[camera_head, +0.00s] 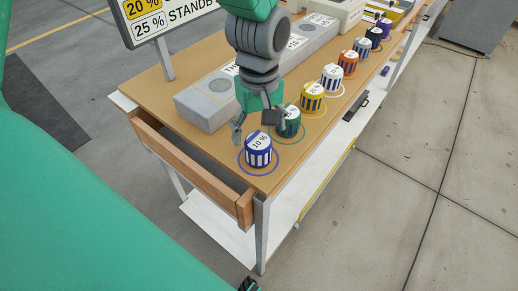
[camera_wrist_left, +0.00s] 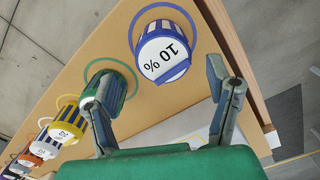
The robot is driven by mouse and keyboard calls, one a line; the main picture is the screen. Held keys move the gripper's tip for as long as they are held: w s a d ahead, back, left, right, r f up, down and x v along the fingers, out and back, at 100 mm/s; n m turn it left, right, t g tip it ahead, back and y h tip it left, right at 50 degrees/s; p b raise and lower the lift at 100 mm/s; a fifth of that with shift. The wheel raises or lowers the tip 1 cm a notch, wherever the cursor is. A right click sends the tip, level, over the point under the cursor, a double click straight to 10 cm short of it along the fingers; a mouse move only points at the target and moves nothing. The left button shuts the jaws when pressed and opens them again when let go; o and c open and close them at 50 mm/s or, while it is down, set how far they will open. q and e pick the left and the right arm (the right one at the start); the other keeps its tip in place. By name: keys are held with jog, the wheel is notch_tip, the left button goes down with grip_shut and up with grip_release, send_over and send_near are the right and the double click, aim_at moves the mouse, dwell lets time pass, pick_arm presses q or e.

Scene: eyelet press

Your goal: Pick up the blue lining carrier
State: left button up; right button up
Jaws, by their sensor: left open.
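The blue lining carrier (camera_head: 258,150), a small blue-and-white striped drum marked 10 %, stands upright inside a blue ring at the near corner of the wooden table. My left gripper (camera_head: 257,131) is open and empty, pointing down just above and behind it, fingers apart. In the left wrist view the blue carrier (camera_wrist_left: 163,54) lies ahead of the fingertips, between their lines and clear of both. One finger of the left gripper (camera_wrist_left: 160,92) overlaps the green carrier (camera_wrist_left: 110,88) in that view; I cannot tell whether they touch.
The green carrier (camera_head: 289,122) stands close by, then yellow (camera_head: 312,98), white (camera_head: 332,78), orange (camera_head: 348,63) and darker ones in a row. A long grey block (camera_head: 205,103) lies behind. A sign (camera_head: 165,18) stands at the back left. The table edge is near.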

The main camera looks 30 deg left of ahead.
aim_at(258, 140)
pick_arm(q)
jog(key=f, duration=0.3)
jog(key=f+b, duration=0.1)
jog(key=f, duration=0.1)
jog(key=shift+s+d+f, duration=0.15)
jog(key=shift+s+d, duration=0.05)
jog(key=shift+s, duration=0.1)
jog(key=shift+s+a, duration=0.1)
jog(key=c, duration=1.3)
